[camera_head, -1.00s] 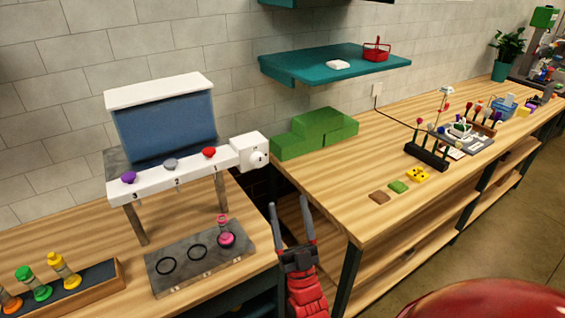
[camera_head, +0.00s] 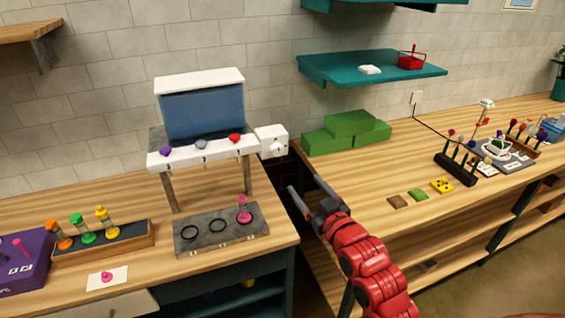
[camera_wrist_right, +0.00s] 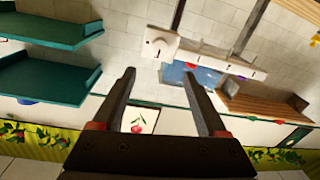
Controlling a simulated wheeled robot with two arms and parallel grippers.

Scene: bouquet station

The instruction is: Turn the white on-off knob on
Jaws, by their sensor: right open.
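The white on-off knob (camera_head: 277,148) sits on a white box (camera_head: 265,138) at the right end of the dispenser stand's white front bar. It also shows in the right wrist view (camera_wrist_right: 157,44), above and beyond the fingers. My right gripper (camera_head: 308,198) is open and empty, below and to the right of the knob, apart from it, by the gap between the two tables. In the right wrist view my right gripper's two fingers (camera_wrist_right: 158,80) stand wide apart with nothing between them. My left gripper is not in view.
The dispenser stand (camera_head: 205,155) has purple, grey and red knobs. A grey plate (camera_head: 200,248) below holds a pink flask (camera_head: 244,210). A rack of coloured flasks (camera_head: 130,244) stands left. Green blocks (camera_head: 345,132) lie right of the white knob. A teal shelf (camera_head: 340,68) hangs above.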

